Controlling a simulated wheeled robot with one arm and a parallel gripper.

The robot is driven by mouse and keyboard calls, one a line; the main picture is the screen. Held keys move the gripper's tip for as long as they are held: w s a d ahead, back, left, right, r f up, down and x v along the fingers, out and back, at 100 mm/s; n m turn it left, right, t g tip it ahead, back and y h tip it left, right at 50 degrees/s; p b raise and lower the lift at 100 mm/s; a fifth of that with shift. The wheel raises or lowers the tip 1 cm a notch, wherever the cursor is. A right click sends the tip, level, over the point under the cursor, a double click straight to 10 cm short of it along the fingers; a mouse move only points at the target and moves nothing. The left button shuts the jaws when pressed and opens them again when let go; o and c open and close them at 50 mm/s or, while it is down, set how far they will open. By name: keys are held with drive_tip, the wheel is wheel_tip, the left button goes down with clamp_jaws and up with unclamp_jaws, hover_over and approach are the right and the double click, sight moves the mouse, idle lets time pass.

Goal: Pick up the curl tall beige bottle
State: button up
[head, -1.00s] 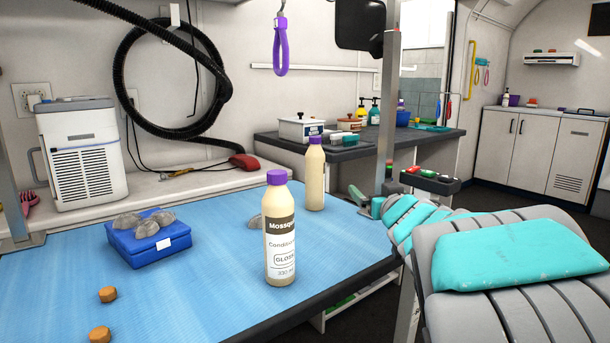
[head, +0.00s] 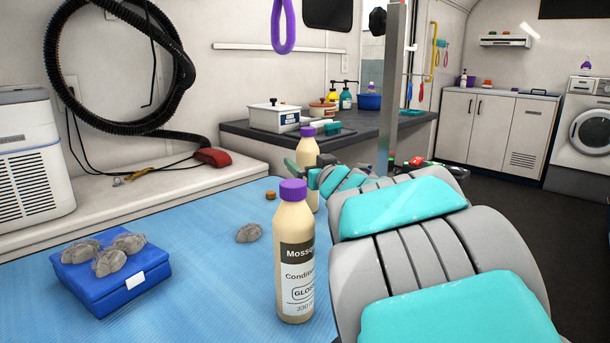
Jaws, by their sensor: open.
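Two tall beige bottles with purple caps stand upright on the blue grooming table. The near bottle (head: 294,255) has a label reading "Conditioner" and "GLOSS". The far bottle (head: 307,158) shows no readable label, and its lower part is partly hidden by the near bottle and my arm; I cannot read "curl" on either. My arm reaches in from the lower right, grey with turquoise pads. My gripper (head: 305,169) is open at the far bottle, with parts of it showing to the bottle's left and right. I cannot tell whether it touches the bottle.
A blue box (head: 110,286) with several grey fur clumps lies at the left of the blue table mat (head: 205,265). Another clump (head: 248,233) and a small brown treat (head: 270,196) lie near the bottles. A grey post (head: 391,90) stands behind my arm. A purple loop (head: 284,25) hangs above.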

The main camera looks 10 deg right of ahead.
drive_tip(key=shift+w+a+r, duration=0.1)
drive_tip(key=shift+w, duration=1.25)
drive_tip(key=shift+w+a+r, duration=0.1)
drive_tip(key=shift+w, duration=1.25)
clamp_jaws()
